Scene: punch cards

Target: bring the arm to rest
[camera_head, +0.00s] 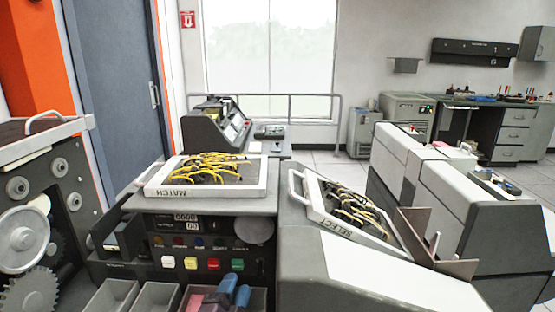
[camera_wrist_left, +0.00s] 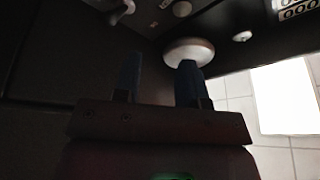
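My left gripper (camera_head: 231,291) shows low in the head view, in front of the machine's dark control panel (camera_head: 213,248). Its two blue fingers also show in the left wrist view (camera_wrist_left: 158,75), apart with nothing between them. A round pale knob (camera_wrist_left: 188,50) is just beyond the right finger there; I cannot tell whether they touch. The rest of my left arm is mostly out of the head view. My right gripper is in neither view.
A MATCH board with yellow wires (camera_head: 150,191) lies on the machine's top. A SELECT board (camera_head: 323,222) leans to its right. Grey bins (camera_head: 113,296) stand at the bottom beside my gripper. A geared machine (camera_head: 25,230) is at left. Open floor (camera_head: 330,160) lies behind.

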